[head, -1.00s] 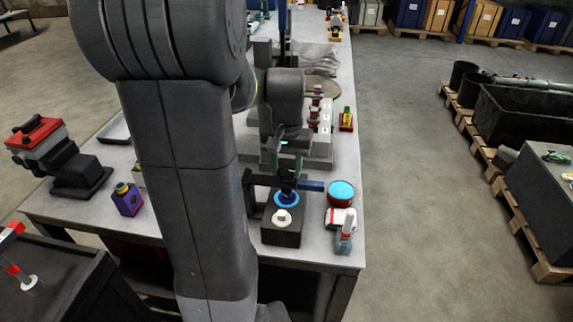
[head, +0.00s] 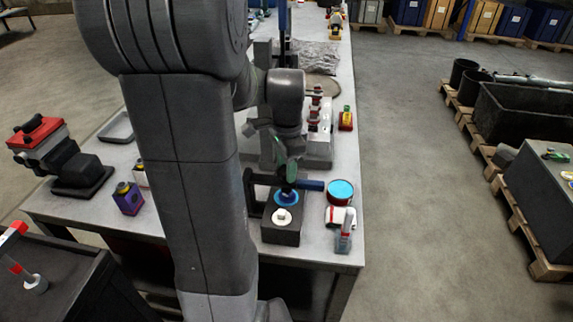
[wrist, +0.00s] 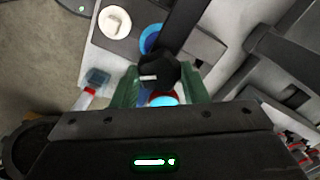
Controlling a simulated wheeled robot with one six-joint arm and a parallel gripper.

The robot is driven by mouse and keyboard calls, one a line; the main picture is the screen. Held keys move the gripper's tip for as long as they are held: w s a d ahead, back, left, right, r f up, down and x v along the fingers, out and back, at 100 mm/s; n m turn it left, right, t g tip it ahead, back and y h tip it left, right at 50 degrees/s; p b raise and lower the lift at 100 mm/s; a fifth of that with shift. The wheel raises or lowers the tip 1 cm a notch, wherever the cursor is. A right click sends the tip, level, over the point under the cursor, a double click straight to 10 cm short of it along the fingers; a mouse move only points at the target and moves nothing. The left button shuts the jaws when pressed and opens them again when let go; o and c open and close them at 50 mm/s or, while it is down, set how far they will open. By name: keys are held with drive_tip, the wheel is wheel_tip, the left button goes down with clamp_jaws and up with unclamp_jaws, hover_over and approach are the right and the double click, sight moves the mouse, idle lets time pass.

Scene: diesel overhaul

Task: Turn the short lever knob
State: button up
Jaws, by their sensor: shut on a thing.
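A dark block (head: 281,236) near the front of the bench carries two round controls. The rear one has a blue ring (head: 286,198) and a dark knob on it. The front one is a white knob (head: 283,217), which also shows in the wrist view (wrist: 115,21). In the wrist view a black knob (wrist: 158,70) with a short white mark sits between the green fingers of my gripper (wrist: 160,86), which is shut on it. In the head view my gripper (head: 289,172) reaches down onto the blue-ringed control. The contact is partly hidden there.
A blue bar (head: 311,185) lies close beside my gripper. A red tin with a cyan top (head: 341,190) and a clear bottle (head: 344,238) stand right of the block. A purple box (head: 128,199) is at left. The bench's right edge is close.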

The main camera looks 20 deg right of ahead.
drive_tip(key=m, duration=0.4)
drive_tip(key=shift+m, duration=2.6)
drive_tip(key=o, duration=1)
drive_tip(key=shift+r, duration=0.1)
wheel_tip(320, 180, up, 14)
drive_tip(key=shift+f, duration=0.2)
